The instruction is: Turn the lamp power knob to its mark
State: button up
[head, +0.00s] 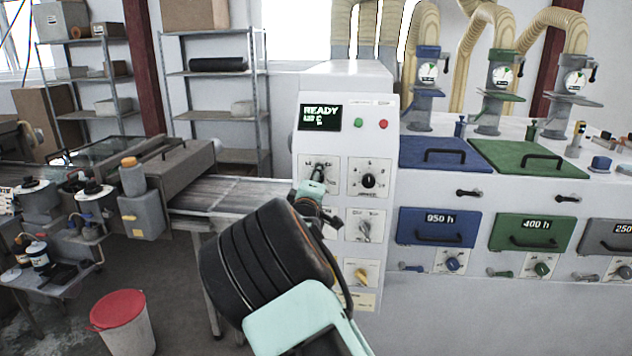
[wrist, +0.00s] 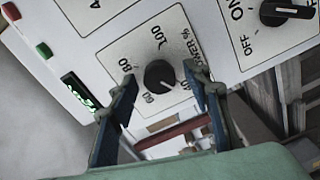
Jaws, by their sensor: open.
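The lamp power knob (wrist: 159,76) is a round black knob on a white dial plate marked "POWER %", with 60, 80 and 100 readable in the wrist view. A pale line on it seems to point to the lower right of that view, away from these numbers. My gripper (wrist: 163,82) is open, with one finger on each side of the knob; I cannot tell whether either touches it. In the head view my gripper (head: 316,190) is at the panel's upper left dial and mostly hides it. I cannot make out a separate target mark.
An ON/OFF knob (wrist: 285,12) is close by. The panel also holds a READY display (head: 319,117), a green button (head: 358,123), a red button (head: 383,124), another black knob (head: 368,181) and a yellow switch (head: 361,275). A conveyor (head: 225,194) is at left.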

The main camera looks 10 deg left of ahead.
jog(key=s, duration=1.2)
jog(key=shift+r, duration=0.15)
jog(key=shift+a, duration=0.15)
